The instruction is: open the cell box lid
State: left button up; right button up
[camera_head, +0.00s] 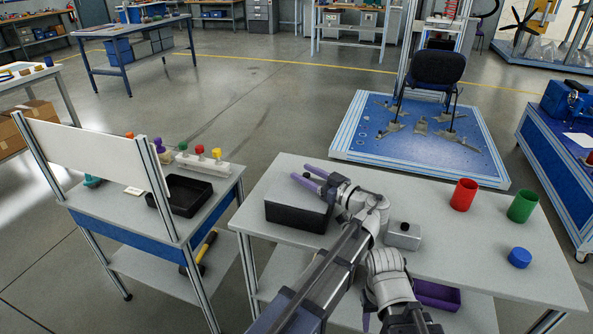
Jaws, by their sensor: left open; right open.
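A dark box (296,214) sits at the left end of the grey work table and looks like the cell box. Its top looks flat and closed, but I cannot make out a separate lid edge. My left gripper (309,181) has purple fingers, spread apart and empty, over the box's back right part. I cannot tell whether they touch it. My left forearm passes just right of the box and hides part of that side. My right gripper (368,321) is low at the table's front edge. Only a bit of purple finger shows; the arm hides the rest.
On the table (475,263) are a small grey box with a dark knob (403,236), a red cup (463,195), a green cup (523,206) and a blue cylinder (519,258). A purple tray (437,295) lies below. A side bench (229,184) stands left, across a gap.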

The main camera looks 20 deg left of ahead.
pick_arm(q)
jog(key=shift+d, duration=0.1)
jog(key=shift+c, duration=0.4)
grip_shut()
dwell(0.9)
